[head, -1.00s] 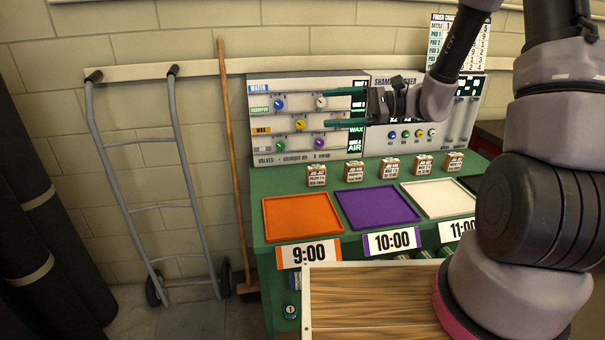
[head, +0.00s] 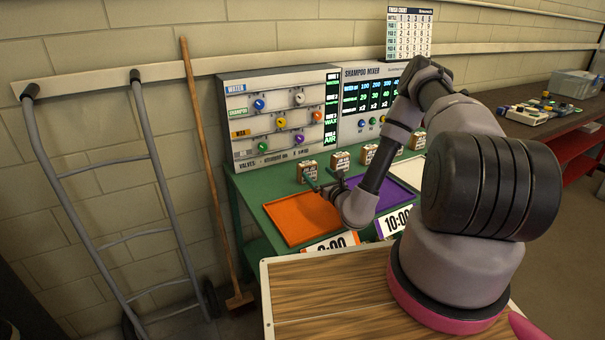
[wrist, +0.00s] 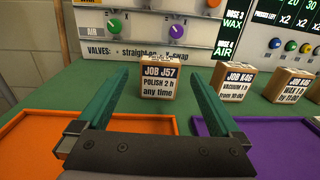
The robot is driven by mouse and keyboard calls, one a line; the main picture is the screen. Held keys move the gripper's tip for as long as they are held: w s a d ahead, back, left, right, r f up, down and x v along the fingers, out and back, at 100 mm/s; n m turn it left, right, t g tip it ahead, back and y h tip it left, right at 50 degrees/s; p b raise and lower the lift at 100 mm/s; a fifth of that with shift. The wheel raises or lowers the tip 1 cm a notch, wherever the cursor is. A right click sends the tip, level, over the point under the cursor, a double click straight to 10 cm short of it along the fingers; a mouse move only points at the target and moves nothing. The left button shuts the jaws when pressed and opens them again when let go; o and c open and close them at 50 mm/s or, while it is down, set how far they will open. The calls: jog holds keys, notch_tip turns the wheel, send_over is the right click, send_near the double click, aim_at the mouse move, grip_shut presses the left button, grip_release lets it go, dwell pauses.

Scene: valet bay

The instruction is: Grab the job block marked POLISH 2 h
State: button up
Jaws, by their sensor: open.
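The job block marked JOB J57, POLISH 2 h, any time (wrist: 158,79) stands upright on the green bench in the wrist view, straight ahead between my fingertips and a little beyond them. In the head view it is the leftmost block (head: 307,170) of the row, its print too small to read there. My gripper (wrist: 158,85) is open and empty, low over the bench, with its two teal fingers pointing at the block.
An orange tray (head: 290,222) and a purple tray (wrist: 255,128) lie in front of the blocks. To the right stand the block JOB K46, VACUUM 1 h (wrist: 235,82) and a WAX 1 h block (wrist: 287,86). The valve panel (head: 278,117) rises behind the row.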

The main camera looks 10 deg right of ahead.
aim_at(310, 166)
jog(key=x, duration=0.4)
jog(key=shift+w+a, duration=0.1)
jog(key=shift+w, duration=0.1)
jog(key=x, duration=0.5)
jog(key=shift+w+f, duration=0.15)
jog(key=shift+f, duration=0.05)
jog(key=c, duration=1.2)
